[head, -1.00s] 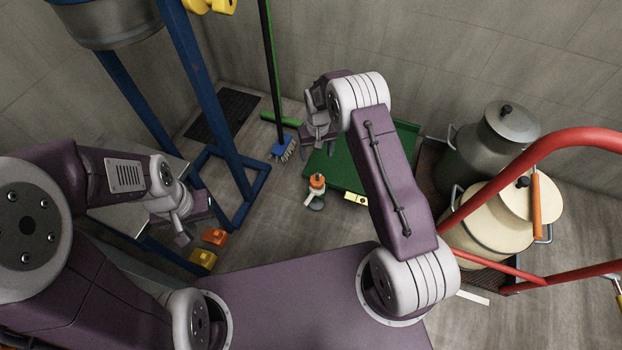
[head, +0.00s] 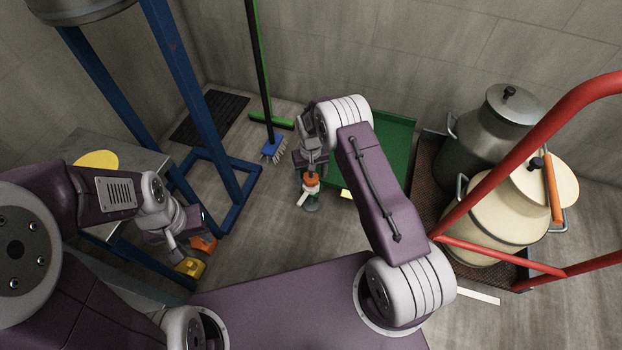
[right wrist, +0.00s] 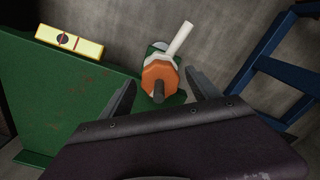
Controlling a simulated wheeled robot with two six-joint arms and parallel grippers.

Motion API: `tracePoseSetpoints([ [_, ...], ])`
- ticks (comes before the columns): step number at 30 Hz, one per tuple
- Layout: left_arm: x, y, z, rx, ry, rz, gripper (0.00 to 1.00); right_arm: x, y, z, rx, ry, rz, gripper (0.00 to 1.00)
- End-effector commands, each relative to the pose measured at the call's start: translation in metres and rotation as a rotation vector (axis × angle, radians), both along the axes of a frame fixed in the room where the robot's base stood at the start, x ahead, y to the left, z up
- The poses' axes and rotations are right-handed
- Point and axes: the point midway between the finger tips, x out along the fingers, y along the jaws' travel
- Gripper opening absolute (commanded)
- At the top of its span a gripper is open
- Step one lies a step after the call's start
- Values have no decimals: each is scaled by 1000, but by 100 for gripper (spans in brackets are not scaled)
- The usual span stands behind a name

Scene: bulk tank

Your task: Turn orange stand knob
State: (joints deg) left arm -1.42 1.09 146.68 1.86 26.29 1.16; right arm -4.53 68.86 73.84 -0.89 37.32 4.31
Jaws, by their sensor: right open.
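The orange knob (head: 311,181) tops a small stand with a pale side spout (head: 304,197), low beside the green platform.
A green platform (head: 391,135) lies behind my right arm. A blue frame (head: 232,208) and a broom (head: 274,148) stand to the left. Orange (head: 206,245) and yellow (head: 191,267) blocks lie near my left gripper. A red-handled cart (head: 480,190) with milk cans (head: 505,115) is at right.

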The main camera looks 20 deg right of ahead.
Motion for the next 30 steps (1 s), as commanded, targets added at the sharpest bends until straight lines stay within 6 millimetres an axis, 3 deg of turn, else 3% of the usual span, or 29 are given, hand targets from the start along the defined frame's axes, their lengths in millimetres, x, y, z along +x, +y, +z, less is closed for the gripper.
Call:
tracePoseSetpoints([
  [4,0,0,2,0,0,0,38,0,0,2,0,0,0,68],
  [9,0,0,2,0,0,0,38,0,0,2,0,0,0,21],
  [11,0,0,2,0,0,0,38,0,0,2,0,0,0,8],
  [20,0,0,8,0,0,0,38,0,0,4,0,1,-45,9],
  [30,0,0,29,0,0,0,38,-1,0,5,-3,0,-293,9],
])
